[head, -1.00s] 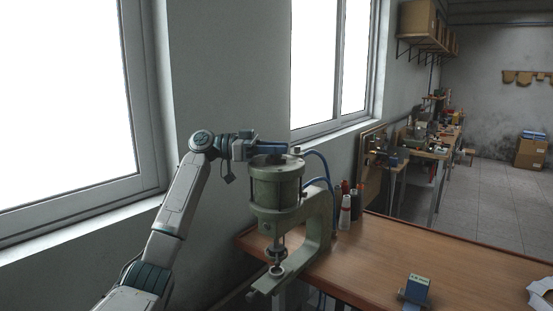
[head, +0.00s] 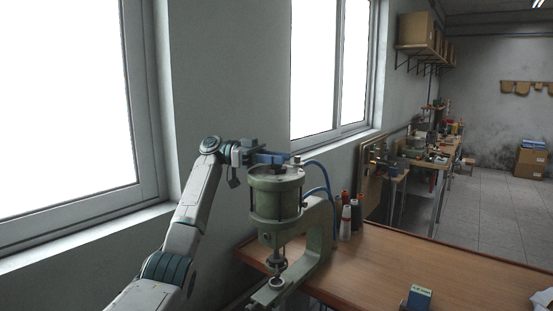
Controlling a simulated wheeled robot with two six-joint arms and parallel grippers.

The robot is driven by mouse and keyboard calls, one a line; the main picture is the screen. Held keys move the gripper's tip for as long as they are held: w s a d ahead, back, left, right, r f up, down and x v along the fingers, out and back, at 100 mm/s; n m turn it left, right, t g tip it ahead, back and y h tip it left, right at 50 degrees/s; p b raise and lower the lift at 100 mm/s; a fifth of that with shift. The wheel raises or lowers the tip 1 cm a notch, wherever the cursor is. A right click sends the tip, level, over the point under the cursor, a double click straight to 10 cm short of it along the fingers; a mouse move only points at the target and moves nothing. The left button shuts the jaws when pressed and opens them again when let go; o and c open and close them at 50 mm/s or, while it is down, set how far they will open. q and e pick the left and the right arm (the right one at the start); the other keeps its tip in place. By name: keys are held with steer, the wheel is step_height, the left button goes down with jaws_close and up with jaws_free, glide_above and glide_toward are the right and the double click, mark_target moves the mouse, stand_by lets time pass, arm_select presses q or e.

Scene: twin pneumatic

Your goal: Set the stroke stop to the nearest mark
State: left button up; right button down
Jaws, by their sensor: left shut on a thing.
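A green pneumatic press (head: 275,198) stands at the left edge of the wooden bench, with a cylinder on top and a ram below. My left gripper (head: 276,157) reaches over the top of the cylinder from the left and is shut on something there. That is likely the stroke stop, but the blue fingers hide it and I cannot make out its shape. No marks can be read at this distance. My right gripper is not in view.
The bench top (head: 370,265) is mostly clear. Blue hoses (head: 326,172) arch behind the press. Bottles and spools (head: 346,217) stand right of it. A window wall is behind my arm.

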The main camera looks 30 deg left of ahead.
arm_select(q)
steer(key=shift+f, duration=0.1)
steer(key=o, duration=1)
steer(key=shift+c, duration=0.2)
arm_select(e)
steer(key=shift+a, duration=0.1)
arm_select(q)
steer(key=shift+a, duration=0.1)
steer(key=shift+a, duration=0.3)
steer(key=s+a+b, duration=0.2)
steer(key=a, duration=0.7)
steer(key=shift+a+b, duration=0.4)
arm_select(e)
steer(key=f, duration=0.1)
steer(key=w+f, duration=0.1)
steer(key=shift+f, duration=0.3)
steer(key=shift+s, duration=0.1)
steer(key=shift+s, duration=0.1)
